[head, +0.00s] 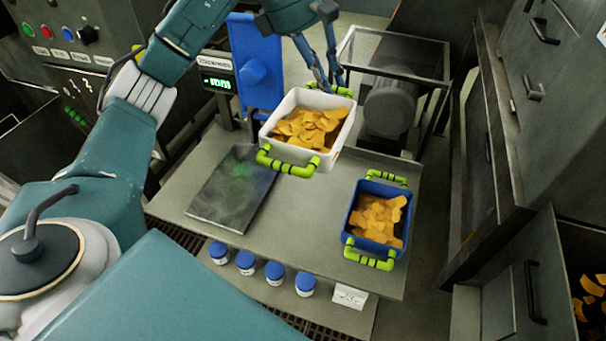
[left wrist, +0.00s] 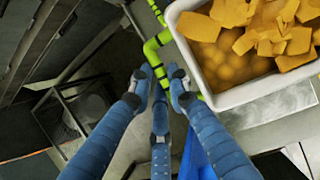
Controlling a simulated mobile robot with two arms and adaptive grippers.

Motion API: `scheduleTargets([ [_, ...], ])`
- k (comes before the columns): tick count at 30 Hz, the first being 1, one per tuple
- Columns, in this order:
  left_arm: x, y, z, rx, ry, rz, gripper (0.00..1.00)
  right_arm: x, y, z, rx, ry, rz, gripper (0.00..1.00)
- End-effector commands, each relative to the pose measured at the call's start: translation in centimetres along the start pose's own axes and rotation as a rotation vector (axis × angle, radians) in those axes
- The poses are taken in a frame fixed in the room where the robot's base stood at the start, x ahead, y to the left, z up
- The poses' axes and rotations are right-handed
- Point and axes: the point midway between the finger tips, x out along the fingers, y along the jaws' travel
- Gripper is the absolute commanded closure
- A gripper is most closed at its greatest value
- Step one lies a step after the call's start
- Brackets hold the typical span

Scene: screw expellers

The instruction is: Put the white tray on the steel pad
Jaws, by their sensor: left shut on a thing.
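The white tray (head: 297,153), filled with orange chips and fitted with green handles, is behind and to the right of the steel pad (head: 218,202) in the head view. It appears raised off the table, roughly level. My left gripper (head: 332,86) is shut on the tray's far green handle. The left wrist view shows its fingers (left wrist: 162,82) at that green handle, with the white tray (left wrist: 262,92) at the upper right. The steel pad is a dark, bare, flat plate with a faint green reflection. My right gripper is not in view.
A blue tray (head: 372,234) of orange chips stands on the table (head: 315,238) right of the pad. A scale display (head: 217,83) and blue panel (head: 262,72) stand behind. A framed machine (head: 388,105) is at the back right. Blue-lidded jars (head: 246,262) sit below the front edge.

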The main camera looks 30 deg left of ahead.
Motion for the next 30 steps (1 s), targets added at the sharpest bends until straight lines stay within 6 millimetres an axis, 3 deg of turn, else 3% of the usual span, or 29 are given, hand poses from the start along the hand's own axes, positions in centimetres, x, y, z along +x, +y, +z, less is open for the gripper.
scheduleTargets([
  [2, -0.4, 0.3, -0.1, -0.035, 0.005, 0.012, 1.00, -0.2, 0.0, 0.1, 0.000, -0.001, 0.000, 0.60],
  [5, 0.7, 0.3, -0.7, -0.055, 0.010, 0.013, 1.00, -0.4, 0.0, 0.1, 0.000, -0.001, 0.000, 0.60],
  [21, 12.7, -1.6, -5.6, -0.051, 0.008, 0.013, 1.00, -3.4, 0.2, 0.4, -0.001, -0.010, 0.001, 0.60],
  [30, 15.1, -1.9, -6.6, -0.050, 0.008, 0.014, 1.00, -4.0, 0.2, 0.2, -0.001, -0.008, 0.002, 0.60],
])
